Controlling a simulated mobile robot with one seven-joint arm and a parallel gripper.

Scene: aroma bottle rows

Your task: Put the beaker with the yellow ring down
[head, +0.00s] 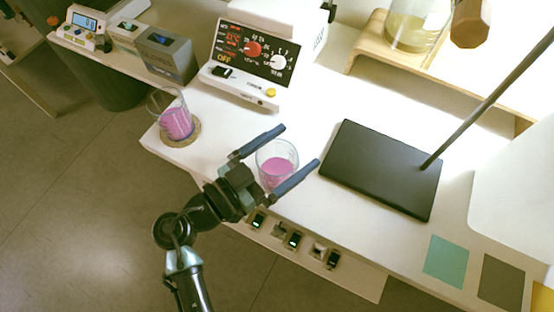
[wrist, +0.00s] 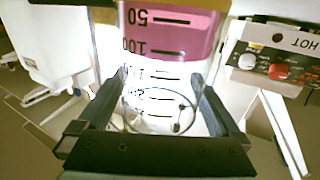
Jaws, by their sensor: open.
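A clear glass beaker with pink liquid (head: 277,172) stands upright near the front edge of the white bench. My gripper (head: 303,146) is open, with one finger on each side of this beaker. In the wrist view the same beaker (wrist: 172,40) appears upside down, with black graduation marks, between the open fingers (wrist: 163,95). A second beaker with pink liquid (head: 177,122) stands on a round cork coaster (head: 190,137) at the bench's left corner. I cannot make out a yellow ring on either beaker.
A hotplate control unit (head: 247,62) stands behind the beakers. A black stand base (head: 385,168) with a slanted rod lies to the right. A wooden rack (head: 366,52) holds a flask at the back. Several switches (head: 294,240) line the bench front.

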